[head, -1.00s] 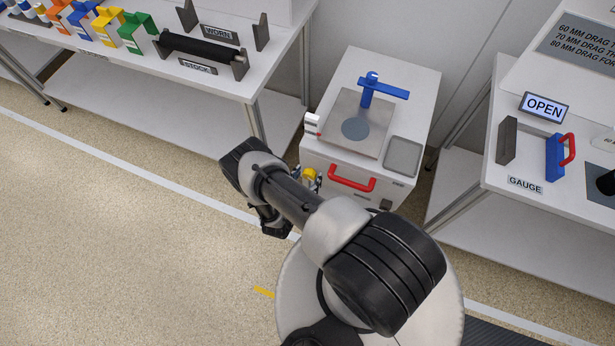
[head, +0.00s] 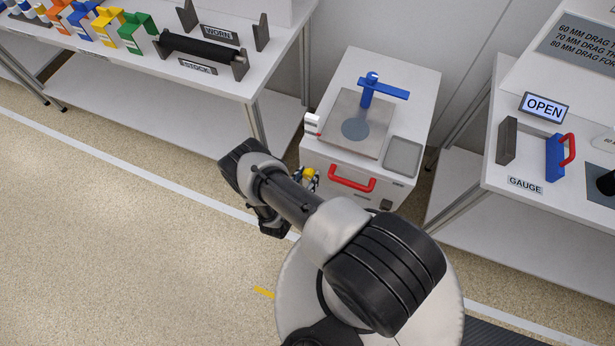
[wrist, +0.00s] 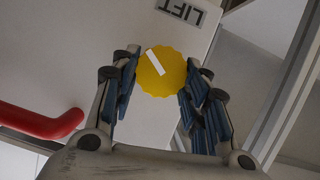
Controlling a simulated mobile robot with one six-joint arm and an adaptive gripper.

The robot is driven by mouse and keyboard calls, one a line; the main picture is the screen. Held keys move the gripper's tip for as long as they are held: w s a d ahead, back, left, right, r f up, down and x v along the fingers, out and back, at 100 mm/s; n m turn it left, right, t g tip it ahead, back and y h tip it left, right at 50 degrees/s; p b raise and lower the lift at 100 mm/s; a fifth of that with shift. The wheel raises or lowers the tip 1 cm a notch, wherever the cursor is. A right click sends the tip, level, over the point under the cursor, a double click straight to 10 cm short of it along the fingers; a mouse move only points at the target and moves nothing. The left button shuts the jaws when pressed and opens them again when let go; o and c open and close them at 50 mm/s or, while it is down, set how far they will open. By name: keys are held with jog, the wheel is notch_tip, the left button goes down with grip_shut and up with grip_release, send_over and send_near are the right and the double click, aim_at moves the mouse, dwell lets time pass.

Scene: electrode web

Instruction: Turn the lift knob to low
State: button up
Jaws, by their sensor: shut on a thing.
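The lift knob (wrist: 161,72) is a yellow, scalloped disc with a white pointer line, on the front face of the white cabinet (head: 325,178). In the wrist view the pointer line is tilted, its upper end toward the upper left. An upside-down LIFT label (wrist: 181,11) is above the knob there. My gripper (wrist: 158,85) has its blue-padded fingers on both sides of the knob, shut on it. Any low mark is not visible.
A red handle (head: 351,184) sticks out of the cabinet front beside the knob; it also shows at left in the wrist view (wrist: 40,122). A blue post with an arm (head: 382,91) stands on the cabinet's plate. Tables stand on both sides.

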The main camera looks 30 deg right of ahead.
jog(key=n, duration=0.1)
jog(key=n+g+h, duration=0.1)
jog(key=n, duration=0.1)
jog(key=shift+w+a+f+g+h, duration=0.1)
jog(key=shift+w+a+g+h, duration=0.1)
jog(key=shift+g+h, duration=0.1)
jog(key=shift+f+n+g+h, duration=0.1)
jog(key=shift+n+g+h, duration=0.5)
jog(key=shift+n, duration=0.8)
jog(key=shift+w, duration=0.1)
jog(key=o, duration=1)
jog(key=shift+o, duration=0.2)
jog(key=v, duration=1.2)
jog(key=shift+f, duration=0.15)
